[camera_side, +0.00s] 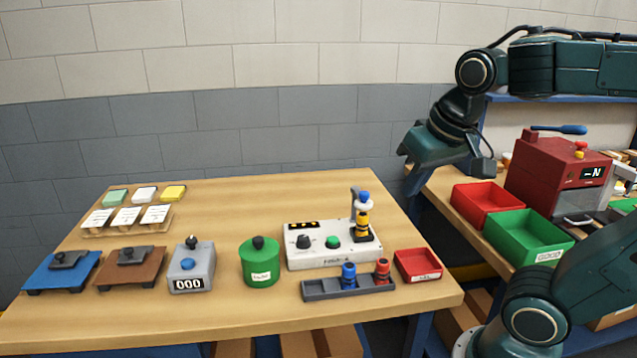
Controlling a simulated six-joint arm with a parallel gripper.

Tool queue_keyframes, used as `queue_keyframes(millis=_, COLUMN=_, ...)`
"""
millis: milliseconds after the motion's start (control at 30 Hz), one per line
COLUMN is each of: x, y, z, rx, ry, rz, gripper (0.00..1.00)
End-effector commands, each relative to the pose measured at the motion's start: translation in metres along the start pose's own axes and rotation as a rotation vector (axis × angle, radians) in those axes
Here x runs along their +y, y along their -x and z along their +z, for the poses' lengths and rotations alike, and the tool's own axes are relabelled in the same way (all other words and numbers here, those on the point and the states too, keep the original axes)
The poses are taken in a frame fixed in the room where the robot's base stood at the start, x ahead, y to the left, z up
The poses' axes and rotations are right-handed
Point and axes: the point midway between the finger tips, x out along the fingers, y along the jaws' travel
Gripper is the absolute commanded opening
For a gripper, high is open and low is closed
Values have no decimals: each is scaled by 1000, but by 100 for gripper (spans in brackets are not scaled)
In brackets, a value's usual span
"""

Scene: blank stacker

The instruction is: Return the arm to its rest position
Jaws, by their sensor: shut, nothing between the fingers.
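My arm is dark green and reaches in from the right of the side view. My gripper (444,168) hangs in the air at the right end of the wooden table (220,215), in front of the grey wall. It is shut and empty, and it touches nothing that I can see. The lower part of my arm fills the bottom right corner.
A white control box (325,248), a rack (347,287) with blue and red pieces, a small red tray (417,265), a green canister (260,262) and a counter (191,268) stand on the table. Red (486,203) and green (527,238) bins sit by a red machine (556,175).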

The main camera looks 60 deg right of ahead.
Motion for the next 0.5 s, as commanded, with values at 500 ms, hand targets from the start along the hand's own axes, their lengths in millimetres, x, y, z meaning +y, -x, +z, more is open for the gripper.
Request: queue_keyframes(millis=500, x=-28, y=-4, z=61, rx=73, ry=381, rz=-162, gripper=0)
